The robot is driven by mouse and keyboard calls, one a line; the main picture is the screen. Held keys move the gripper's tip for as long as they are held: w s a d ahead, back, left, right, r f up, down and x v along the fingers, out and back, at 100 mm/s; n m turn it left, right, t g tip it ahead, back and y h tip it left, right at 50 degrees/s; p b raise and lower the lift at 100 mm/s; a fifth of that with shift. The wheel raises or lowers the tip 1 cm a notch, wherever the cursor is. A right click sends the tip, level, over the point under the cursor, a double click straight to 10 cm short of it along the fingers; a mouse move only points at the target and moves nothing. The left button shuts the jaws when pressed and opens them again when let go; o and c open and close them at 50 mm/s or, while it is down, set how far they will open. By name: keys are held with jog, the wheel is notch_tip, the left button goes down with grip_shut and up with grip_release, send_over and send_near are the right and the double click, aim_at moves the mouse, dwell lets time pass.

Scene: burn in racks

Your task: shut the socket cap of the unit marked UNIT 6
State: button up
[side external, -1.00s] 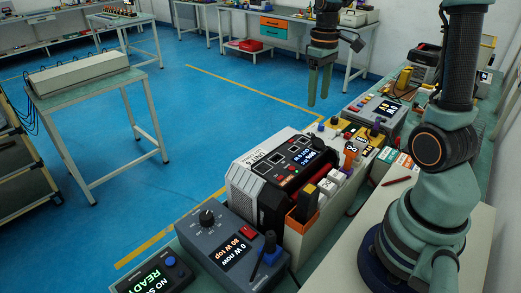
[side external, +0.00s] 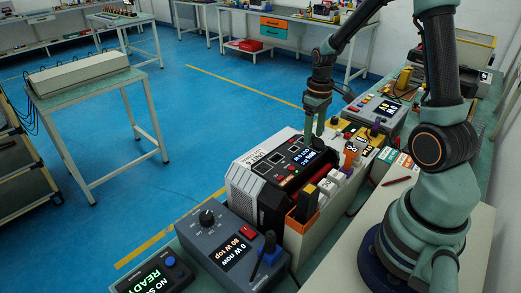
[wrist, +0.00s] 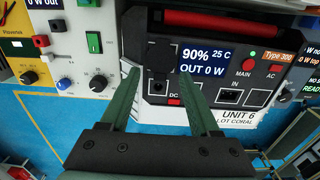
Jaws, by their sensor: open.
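UNIT 6 (side external: 246,183) is a white and black power unit on the bench; its label and lit display also show in the wrist view (wrist: 238,116). The display reads 90%, 25 C, OUT 0 W. A dark square flap, seemingly the socket cap (wrist: 159,50), stands above the dark DC socket (wrist: 157,87) on the unit's face; it looks raised. My gripper (wrist: 160,73) is open and empty, its green fingertips either side of the socket area. In the side view my gripper (side external: 314,132) is over the far end of the unit's panel, and the cap cannot be made out.
A grey meter box (side external: 233,240) stands in front of the unit. An orange-rimmed holder (side external: 301,223) and white blocks are close on its right. A panel with knobs (wrist: 77,45) adjoins the unit in the wrist view. Another instrument (side external: 377,112) stands behind.

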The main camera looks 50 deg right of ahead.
grip_shut()
jog(key=shift+f, duration=0.1)
jog(key=shift+w+f+g+y, duration=0.15)
jog(key=shift+f+g+y, duration=0.15)
jog(key=shift+g, duration=0.3)
grip_release()
jog(key=shift+r, duration=0.2)
